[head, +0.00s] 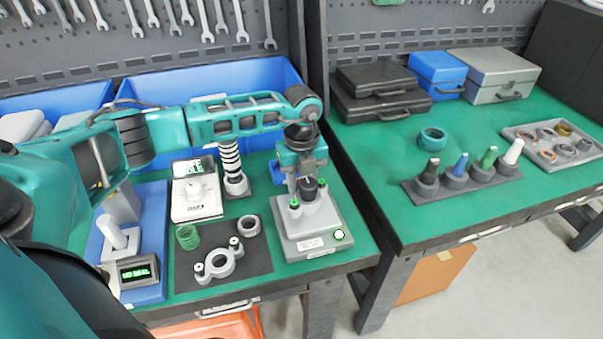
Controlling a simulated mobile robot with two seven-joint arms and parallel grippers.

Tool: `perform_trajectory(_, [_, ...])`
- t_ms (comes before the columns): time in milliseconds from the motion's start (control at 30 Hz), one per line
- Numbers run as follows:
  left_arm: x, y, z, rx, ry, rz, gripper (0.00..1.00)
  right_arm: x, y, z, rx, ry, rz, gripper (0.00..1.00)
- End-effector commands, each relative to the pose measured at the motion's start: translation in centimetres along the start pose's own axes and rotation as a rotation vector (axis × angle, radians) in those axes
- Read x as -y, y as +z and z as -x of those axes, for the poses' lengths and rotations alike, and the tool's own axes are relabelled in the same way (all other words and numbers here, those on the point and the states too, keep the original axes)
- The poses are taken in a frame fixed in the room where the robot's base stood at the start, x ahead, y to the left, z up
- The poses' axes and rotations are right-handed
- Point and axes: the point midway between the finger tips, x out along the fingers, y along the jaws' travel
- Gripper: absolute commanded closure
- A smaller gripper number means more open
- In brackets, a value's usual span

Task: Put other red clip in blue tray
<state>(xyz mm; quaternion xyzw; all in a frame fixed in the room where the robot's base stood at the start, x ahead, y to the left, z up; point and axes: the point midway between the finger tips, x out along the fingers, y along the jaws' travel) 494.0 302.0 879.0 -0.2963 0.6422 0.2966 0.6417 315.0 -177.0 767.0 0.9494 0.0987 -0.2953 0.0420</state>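No red clip can be made out in the head view. My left gripper (303,186) points down over a grey test fixture (312,232) with green-topped posts and a dark knob. The arm hides part of the fixture, and I cannot tell whether the fingers are open, shut or holding anything. A flat blue tray or base (155,200) lies at the left, carrying grey-white parts and a small display (138,271). A large blue bin (262,75) stands at the back, partly behind my arm. My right gripper is not in view.
A dark mat (250,262) holds a green spring (187,237), a grey flange (217,263) and a ring (248,226). A white scale (195,204) stands behind it. Across a gap, the right bench (385,160) carries cases, coloured bottles and a ring tray (546,158).

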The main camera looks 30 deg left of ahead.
Motion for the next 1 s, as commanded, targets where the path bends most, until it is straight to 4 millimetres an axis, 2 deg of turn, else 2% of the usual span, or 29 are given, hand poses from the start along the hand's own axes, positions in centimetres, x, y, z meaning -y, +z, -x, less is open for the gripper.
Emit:
perform_trajectory(200, [0.0,-0.01,-0.03,0.0,0.0,-0.001,0.65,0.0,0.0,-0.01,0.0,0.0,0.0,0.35])
perform_trajectory(567, [-0.01,-0.01,0.0,0.0,0.0,-0.001,0.99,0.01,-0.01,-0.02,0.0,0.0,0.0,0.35])
perform_trajectory(600, [-0.01,-0.01,0.0,0.0,0.0,-0.001,1.0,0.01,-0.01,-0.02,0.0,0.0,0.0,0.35])
perform_trajectory(633, [-0.01,-0.01,0.0,0.0,0.0,-0.001,0.76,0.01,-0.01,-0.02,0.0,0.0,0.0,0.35])
perform_trajectory(867, [-0.02,0.0,0.01,0.0,0.001,0.0,0.98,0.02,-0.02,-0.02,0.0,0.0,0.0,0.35])
perform_trajectory(1000, [-0.02,0.0,0.03,0.0,0.001,0.0,1.0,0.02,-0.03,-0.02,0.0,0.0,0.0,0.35])
